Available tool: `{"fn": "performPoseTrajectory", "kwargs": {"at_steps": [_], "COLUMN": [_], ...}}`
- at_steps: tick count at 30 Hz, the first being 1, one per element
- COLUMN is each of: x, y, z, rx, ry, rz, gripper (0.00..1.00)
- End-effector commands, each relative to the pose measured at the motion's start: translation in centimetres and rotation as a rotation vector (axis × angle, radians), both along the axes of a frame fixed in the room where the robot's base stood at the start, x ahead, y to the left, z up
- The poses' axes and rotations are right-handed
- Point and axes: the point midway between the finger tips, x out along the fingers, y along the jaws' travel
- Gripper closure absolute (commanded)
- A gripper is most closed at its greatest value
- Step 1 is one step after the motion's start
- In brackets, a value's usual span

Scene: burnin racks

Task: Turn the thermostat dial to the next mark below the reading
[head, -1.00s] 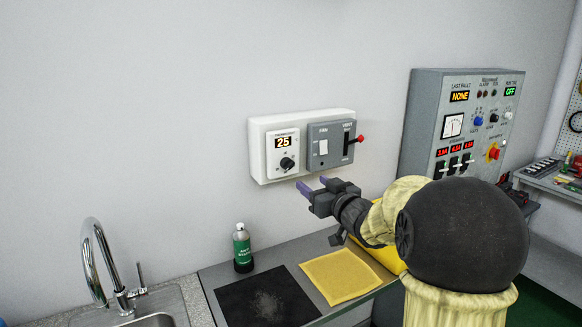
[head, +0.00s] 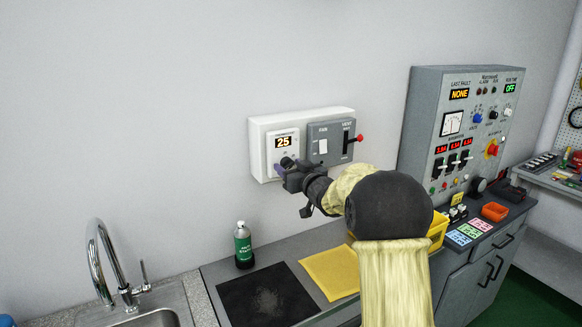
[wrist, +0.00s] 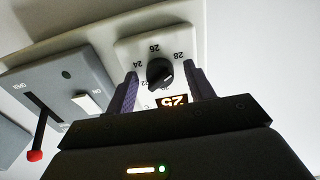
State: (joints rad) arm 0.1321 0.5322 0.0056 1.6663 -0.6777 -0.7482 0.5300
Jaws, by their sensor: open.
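The thermostat (head: 283,133) is a white unit on the wall panel, and its orange display reads 25. Its black dial (wrist: 160,73) shows in the wrist view, where the picture is upside down, with marks such as 24, 26 and 28 around it. My gripper (head: 287,168) is at the thermostat's lower part in the head view and covers part of the dial there. In the wrist view my gripper (wrist: 163,88) is open, with one purple finger on each side of the dial. I cannot tell whether the fingers touch it.
A grey fan and vent panel (head: 331,130) with a red-tipped lever (head: 359,138) sits right beside the thermostat. Below are a green bottle (head: 243,245), a black mat (head: 266,297), a yellow cloth (head: 329,273) and a sink with a tap (head: 108,265). A grey control cabinet (head: 425,115) stands at right.

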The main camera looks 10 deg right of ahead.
Motion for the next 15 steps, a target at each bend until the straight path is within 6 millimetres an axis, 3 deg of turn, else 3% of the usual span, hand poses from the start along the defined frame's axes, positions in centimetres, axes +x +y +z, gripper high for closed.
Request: {"fn": "performPoseTrajectory", "kwargs": {"at_steps": [3, 10, 15], "x": [-0.03, -0.05, -0.06], "y": [0.00, 0.02, 0.03], "z": [0.00, 0.01, -0.01], "rx": [0.000, 0.000, -0.004], "ry": [0.000, 0.000, -0.001], "rz": [0.000, 0.001, 0.001], "gripper": [0.49, 0.91, 0.91]}}
